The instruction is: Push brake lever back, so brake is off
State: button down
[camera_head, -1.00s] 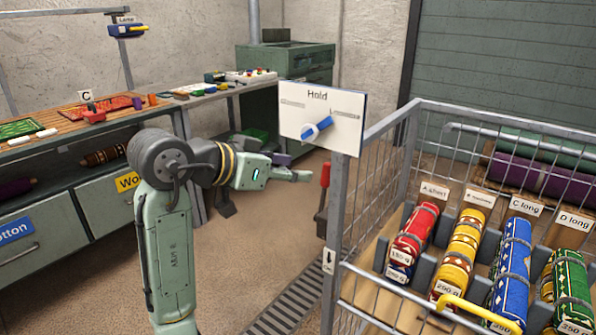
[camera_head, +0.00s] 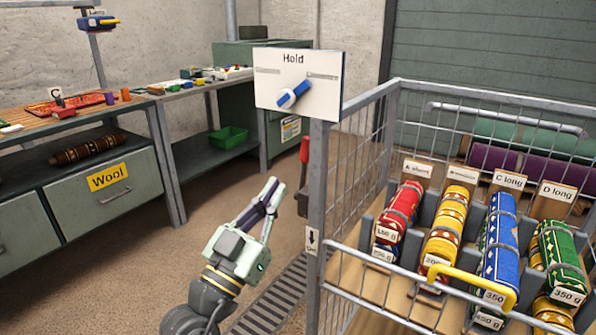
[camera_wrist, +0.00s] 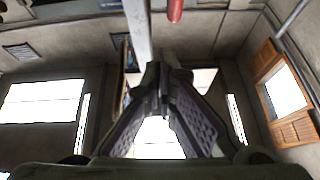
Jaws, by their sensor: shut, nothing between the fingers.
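The brake lever has a red handle (camera_head: 304,150) and a dark lower part (camera_head: 302,188). It stands roughly upright on the left side of the cage trolley's corner post (camera_head: 318,190). In the wrist view the red handle (camera_wrist: 175,10) shows at the top edge, beyond my fingertips. My gripper (camera_head: 273,184) is shut and empty. It points upward, to the left of the lever and a little below its handle, with a visible gap in the head view. A small label with a down arrow (camera_head: 312,240) is on the post below the lever.
A "Hold" sign (camera_head: 296,82) with a blue pointer tops the post. The wire cage trolley (camera_head: 380,290) holds several rolled rugs at the right. A workbench with a Wool drawer (camera_head: 108,178) is at the left. A floor grate (camera_head: 270,300) lies below. Open floor lies between bench and trolley.

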aim_at(304, 169)
jog(key=shift+w+d+r+n+t+y+p, duration=0.4)
jog(key=shift+w+d+p, duration=0.5)
jog(key=shift+w, duration=0.6)
jog(key=shift+w+d+r+t+y+p, duration=0.15)
jog(key=shift+w+d+r+t+p, duration=0.35)
jog(key=shift+w+p, duration=0.85)
jog(key=shift+w+d+r+n+t+y+p, duration=0.25)
jog(key=shift+w+d+r+p, duration=0.55)
jog(key=shift+w, duration=0.85)
jog(key=shift+d+f, duration=0.1)
jog(key=shift+f, duration=0.05)
jog(key=shift+w+d+r+g+p, duration=0.25)
jog(key=shift+r+g+p, duration=0.15)
jog(key=shift+p, duration=0.5)
jog(key=shift+w+d+f+g+y, duration=0.1)
jog(key=shift+w+f+g+y, duration=0.1)
jog(key=shift+g+y, duration=0.1)
jog(key=shift+f, duration=0.1)
